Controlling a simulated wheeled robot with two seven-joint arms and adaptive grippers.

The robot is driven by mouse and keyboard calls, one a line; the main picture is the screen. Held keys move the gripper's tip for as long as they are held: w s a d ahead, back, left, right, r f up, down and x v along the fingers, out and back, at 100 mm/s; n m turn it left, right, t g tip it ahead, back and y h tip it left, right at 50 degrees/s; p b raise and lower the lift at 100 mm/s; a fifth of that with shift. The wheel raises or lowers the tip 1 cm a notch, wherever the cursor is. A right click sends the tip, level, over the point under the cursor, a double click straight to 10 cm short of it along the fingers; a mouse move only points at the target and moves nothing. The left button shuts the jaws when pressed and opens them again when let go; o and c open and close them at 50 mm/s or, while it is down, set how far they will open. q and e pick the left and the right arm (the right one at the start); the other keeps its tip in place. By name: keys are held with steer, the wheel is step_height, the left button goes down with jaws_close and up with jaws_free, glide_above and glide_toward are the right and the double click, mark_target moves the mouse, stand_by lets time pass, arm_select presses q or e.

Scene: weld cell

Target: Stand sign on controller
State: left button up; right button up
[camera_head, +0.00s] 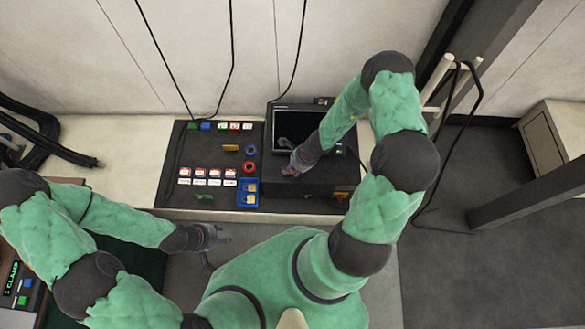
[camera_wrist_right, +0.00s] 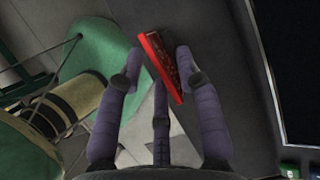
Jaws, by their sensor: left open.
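The controller (camera_head: 325,178) is a dark box with a black screen at the back of the bench; its dark screen also shows at the right of the right wrist view. A thin red-edged sign (camera_wrist_right: 160,66) with a dark red face is tilted among the fingers of my right gripper (camera_wrist_right: 160,62). In the head view, my right gripper (camera_head: 290,165) is over the controller's left part, and the sign is mostly hidden there. I cannot tell whether the fingers pinch the sign or whether it touches the controller. My left gripper (camera_head: 218,236) is open and empty, in front of the bench.
Left of the controller is a dark panel (camera_head: 175,175) with several red-white tags, a blue bin (camera_head: 240,197), a red ring (camera_head: 248,167) and a blue ring (camera_head: 251,150). Cables hang down the back wall. A dark post (camera_head: 530,195) stands at the right.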

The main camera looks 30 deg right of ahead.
steer(key=shift+r, duration=0.2)
steer(key=p+v, duration=0.7)
steer(key=v, duration=0.5)
steer(key=s+a+n+g, duration=0.1)
steer(key=s+a+n, duration=0.3)
steer(key=a+n, duration=0.5)
steer(key=s+a+f+n+g, duration=0.1)
steer(key=s+a+n, duration=0.3)
steer(key=a+n, duration=0.5)
steer(key=n, duration=0.4)
steer(key=shift+f, duration=0.2)
steer(key=shift+a, duration=0.1)
